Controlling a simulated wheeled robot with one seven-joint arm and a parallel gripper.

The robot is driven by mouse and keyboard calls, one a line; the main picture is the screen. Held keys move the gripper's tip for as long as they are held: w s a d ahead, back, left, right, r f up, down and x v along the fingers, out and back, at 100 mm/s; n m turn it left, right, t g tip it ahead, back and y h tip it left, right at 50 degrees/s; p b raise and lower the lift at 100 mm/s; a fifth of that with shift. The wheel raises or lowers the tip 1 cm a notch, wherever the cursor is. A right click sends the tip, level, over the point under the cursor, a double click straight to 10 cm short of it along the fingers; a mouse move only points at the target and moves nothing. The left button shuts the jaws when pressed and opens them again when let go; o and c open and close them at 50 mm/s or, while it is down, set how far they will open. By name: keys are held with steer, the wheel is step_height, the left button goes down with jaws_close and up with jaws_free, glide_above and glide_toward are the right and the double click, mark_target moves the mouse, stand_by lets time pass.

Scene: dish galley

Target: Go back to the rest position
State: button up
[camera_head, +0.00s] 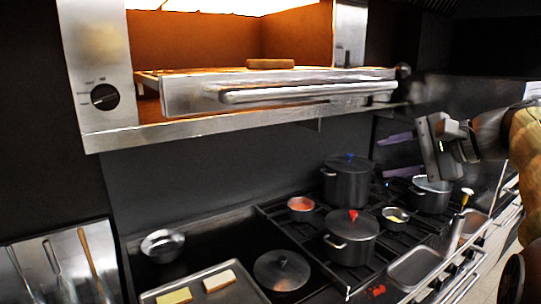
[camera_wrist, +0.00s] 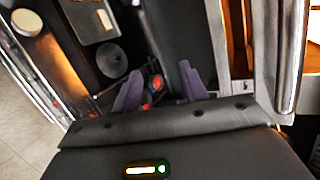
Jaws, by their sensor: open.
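My gripper (camera_head: 400,155) is at the right in the head view, above the back right of the stove and to the right of the salamander oven. Its two purple fingers point left and stand apart with nothing between them. In the wrist view the fingers (camera_wrist: 160,90) are also spread and empty, with the stove area far below. My gripper touches nothing that I can see.
The oven's pulled-out rack (camera_head: 190,97) carries a brown slab (camera_head: 270,64) and juts out left of my gripper. Below stand a red-knobbed pot (camera_head: 352,236), a blue-knobbed pot (camera_head: 347,180) and another pot (camera_head: 432,194). A tray (camera_head: 240,291) with bread slices lies in front.

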steer(key=s+a+f+n+g+h, duration=0.1)
steer(key=s+a+f+g+h, duration=0.15)
steer(key=f, duration=0.95)
steer(key=s+a+f+n+g+h, duration=0.1)
steer(key=a+f+n+g+h, duration=0.15)
steer(key=f, duration=1.05)
steer(key=s+a+f+n+g+h, duration=0.1)
steer(key=s+a+f+n+h, duration=0.3)
steer(key=s+f+n, duration=0.4)
step_height(320, 180, down, 6)
steer(key=s, duration=0.2)
steer(key=shift+s, duration=0.3)
steer(key=shift+c, duration=0.7)
